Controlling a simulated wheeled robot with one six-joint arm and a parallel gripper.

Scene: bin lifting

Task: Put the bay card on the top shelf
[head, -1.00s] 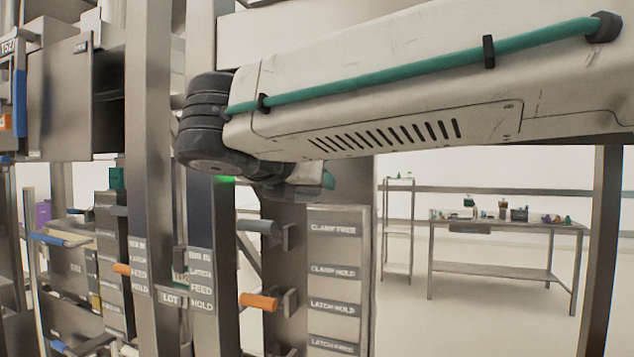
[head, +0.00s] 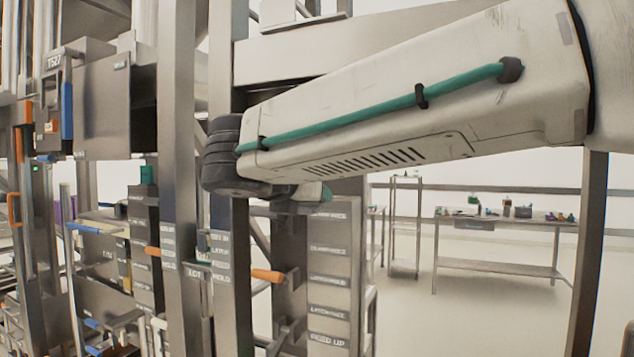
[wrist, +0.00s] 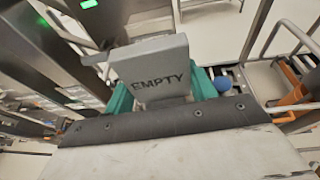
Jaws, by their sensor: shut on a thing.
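A grey card marked EMPTY (wrist: 152,70), which looks like the bay card, stands between the teal fingers of my gripper (wrist: 161,90) in the wrist view. The gripper is shut on it, and the card's lettered face is toward the wrist camera. In the head view my arm reaches in from the right. The gripper end is mostly hidden behind the dark wrist joint, and the card does not show there. I cannot tell which surface is the top shelf.
Steel posts with label strips (head: 327,280) and an orange lever (head: 267,275) stand below my wrist. A grey box marked T527 (head: 102,100) is at upper left. A table (head: 500,225) with small objects and a shelf rack (head: 405,180) stand at back right. Floor there is clear.

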